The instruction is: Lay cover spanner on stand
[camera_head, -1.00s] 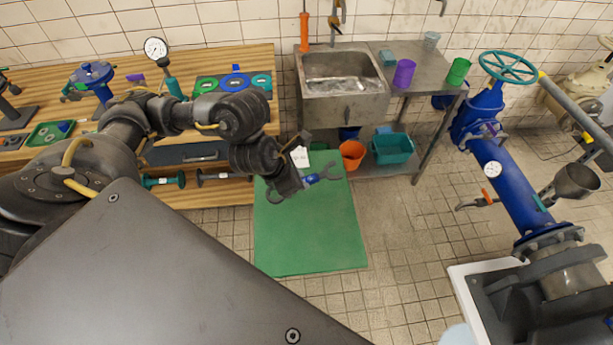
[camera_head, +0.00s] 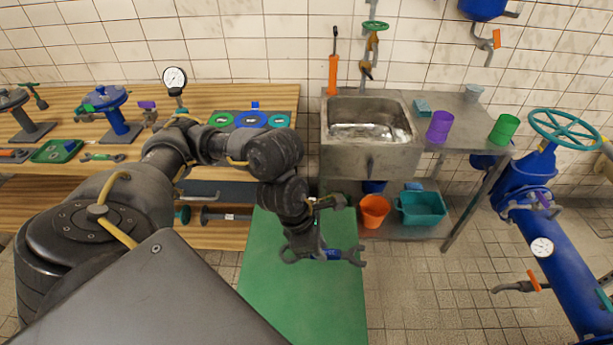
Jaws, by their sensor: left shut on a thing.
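My left gripper (camera_head: 312,250) hangs above the green mat in front of the sink. It is shut on the cover spanner (camera_head: 349,256), a grey tool with a blue band and a forked end that points right. A curved end shows on the left side of the gripper; the middle is hidden by the fingers. The spanner is held clear of the mat, roughly level across the picture. My right gripper is not in view.
A steel sink (camera_head: 370,157) stands centre, with an orange bucket (camera_head: 374,210) and teal crate (camera_head: 422,208) below. Blue pipework (camera_head: 560,265) is at right. The green mat (camera_head: 300,310) is clear.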

